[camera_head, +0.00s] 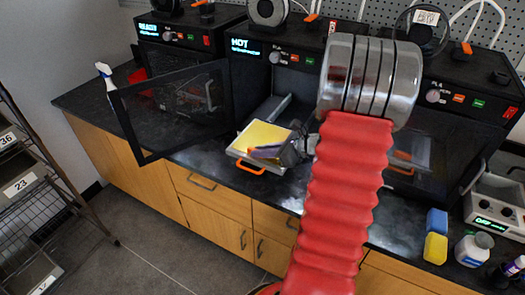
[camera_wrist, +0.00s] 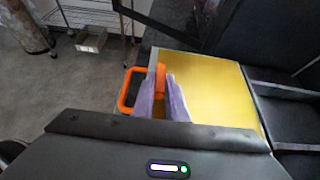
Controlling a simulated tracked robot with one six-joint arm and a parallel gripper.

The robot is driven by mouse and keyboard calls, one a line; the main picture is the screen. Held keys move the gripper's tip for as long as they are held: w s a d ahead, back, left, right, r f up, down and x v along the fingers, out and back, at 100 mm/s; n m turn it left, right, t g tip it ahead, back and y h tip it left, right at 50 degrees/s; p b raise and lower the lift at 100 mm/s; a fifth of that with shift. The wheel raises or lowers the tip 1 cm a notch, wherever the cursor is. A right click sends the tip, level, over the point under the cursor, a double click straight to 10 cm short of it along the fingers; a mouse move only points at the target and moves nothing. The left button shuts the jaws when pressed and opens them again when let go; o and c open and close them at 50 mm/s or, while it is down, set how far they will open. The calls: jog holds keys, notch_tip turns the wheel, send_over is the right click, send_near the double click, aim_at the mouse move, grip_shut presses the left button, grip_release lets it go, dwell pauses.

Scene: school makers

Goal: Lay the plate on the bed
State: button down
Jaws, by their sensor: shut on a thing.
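A flat yellow plate (camera_head: 262,133) is over the pulled-out grey bed (camera_head: 236,154) of the middle machine. It fills the right middle of the wrist view (camera_wrist: 212,88). My gripper (camera_head: 258,152) is shut on the plate's orange tab, between its purple fingers in the wrist view (camera_wrist: 162,98). The bed's orange loop handle (camera_wrist: 131,90) is just beside the fingers. The plate looks nearly level and lined up with the bed. I cannot tell whether it rests on the bed or hovers slightly above. My arm hides part of the machine.
The middle machine (camera_head: 240,52) shows "HOT". An open dark door (camera_head: 168,106) stands left of the bed. A spray bottle (camera_head: 106,78) is at the far left. A wire rack (camera_head: 30,185) is at left.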

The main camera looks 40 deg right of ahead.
jog(key=shift+f, duration=0.1)
jog(key=c, duration=1.8)
grip_release()
jog(key=shift+o, duration=0.2)
jog(key=v, duration=1.2)
